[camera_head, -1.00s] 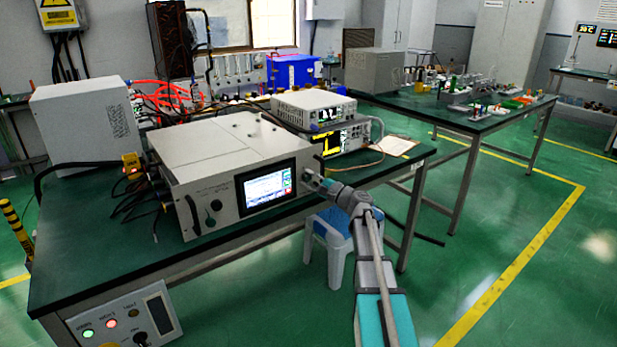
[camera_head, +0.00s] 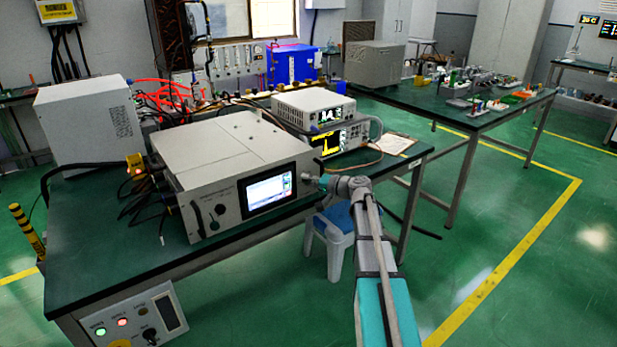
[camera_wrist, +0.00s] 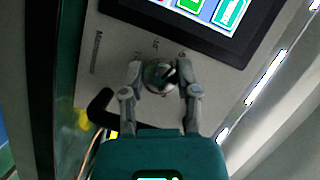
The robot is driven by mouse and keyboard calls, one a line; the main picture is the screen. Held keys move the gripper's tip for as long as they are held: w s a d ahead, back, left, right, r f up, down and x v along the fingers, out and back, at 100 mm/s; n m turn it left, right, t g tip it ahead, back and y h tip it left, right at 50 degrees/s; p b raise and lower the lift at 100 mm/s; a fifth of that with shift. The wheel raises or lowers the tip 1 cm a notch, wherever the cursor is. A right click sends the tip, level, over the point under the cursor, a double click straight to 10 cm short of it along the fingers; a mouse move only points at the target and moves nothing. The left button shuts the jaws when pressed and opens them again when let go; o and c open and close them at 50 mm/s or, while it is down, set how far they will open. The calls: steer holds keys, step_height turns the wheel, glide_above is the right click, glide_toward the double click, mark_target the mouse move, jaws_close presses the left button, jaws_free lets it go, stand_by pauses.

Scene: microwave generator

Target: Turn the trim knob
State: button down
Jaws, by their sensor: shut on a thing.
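The trim knob (camera_wrist: 159,77) is a small, round, metallic knob on the grey front panel of the generator (camera_head: 226,195), below its screen in the wrist view. My gripper (camera_wrist: 159,70) is shut on it, with one grey finger on each side. In the head view my gripper (camera_head: 320,182) reaches the right end of the front panel, beside the lit screen (camera_head: 269,192), and hides the knob there.
A dark handle (camera_wrist: 101,106) stands out from the panel near my left finger. Another dark knob (camera_head: 220,210) is at the panel's left. Stacked instruments (camera_head: 316,110) stand behind my gripper. A blue-topped stool (camera_head: 338,217) is under the table edge near my arm.

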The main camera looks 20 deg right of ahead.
steer(key=n+h+p, duration=0.1)
steer(key=n, duration=0.1)
steer(key=shift+s+a+r+n+h+p, duration=0.1)
steer(key=shift+n+h+p, duration=0.2)
steer(key=shift+n, duration=0.1)
steer(key=shift+n+g+h+p, duration=0.3)
steer(key=shift+n+h+p, duration=0.3)
steer(key=shift+n, duration=0.5)
steer(key=c, duration=0.6)
jaws_free()
